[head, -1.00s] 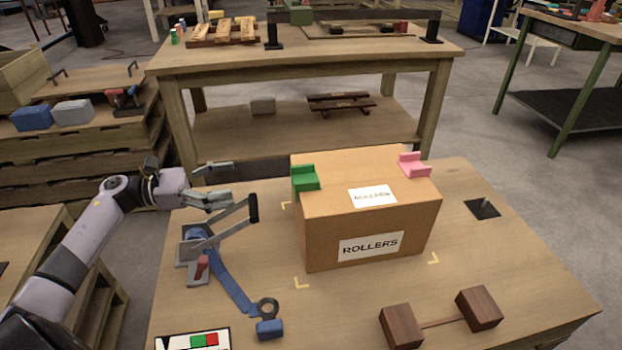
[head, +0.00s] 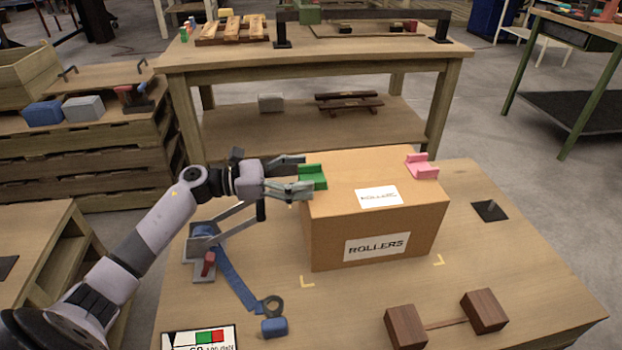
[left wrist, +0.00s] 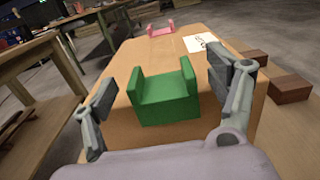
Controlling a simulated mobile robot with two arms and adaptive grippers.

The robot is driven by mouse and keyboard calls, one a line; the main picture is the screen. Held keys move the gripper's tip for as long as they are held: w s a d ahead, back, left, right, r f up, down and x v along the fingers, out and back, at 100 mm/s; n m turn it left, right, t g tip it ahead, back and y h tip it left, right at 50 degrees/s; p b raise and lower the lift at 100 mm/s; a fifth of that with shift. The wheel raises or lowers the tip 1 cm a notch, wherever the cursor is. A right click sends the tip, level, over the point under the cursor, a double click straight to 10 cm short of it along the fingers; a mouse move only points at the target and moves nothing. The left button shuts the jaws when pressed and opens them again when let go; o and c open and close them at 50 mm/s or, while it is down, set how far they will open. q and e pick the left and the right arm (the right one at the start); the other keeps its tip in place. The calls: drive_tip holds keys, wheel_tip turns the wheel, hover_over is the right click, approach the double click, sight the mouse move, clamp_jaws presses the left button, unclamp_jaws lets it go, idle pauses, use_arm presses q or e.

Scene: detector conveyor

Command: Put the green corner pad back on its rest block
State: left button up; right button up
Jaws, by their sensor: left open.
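The green corner pad (head: 313,177) sits on the top left edge of the cardboard box marked ROLLERS (head: 332,228). In the left wrist view the green pad (left wrist: 166,99) lies between my open fingers, with a gap on each side. My left gripper (head: 303,174) is open at the pad's left end; it also shows in the left wrist view (left wrist: 165,92). A pink corner pad (head: 422,167) sits on the box's right edge. Two brown wooden blocks (head: 406,327) (head: 484,311) joined by a thin bar stand at the table's front. My right gripper is not in view.
A strap tensioner with a blue strap (head: 236,279) lies left of the box, its lever (head: 234,218) raised under my left arm. A black plate with a peg (head: 490,210) is at the right. Table space right of the box is mostly clear.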

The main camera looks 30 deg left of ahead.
use_arm(q)
drive_tip(key=shift+w+d, duration=0.1)
drive_tip(key=shift+c, duration=0.6)
drive_tip(key=c, duration=1.2)
drive_tip(key=shift+o, duration=0.2)
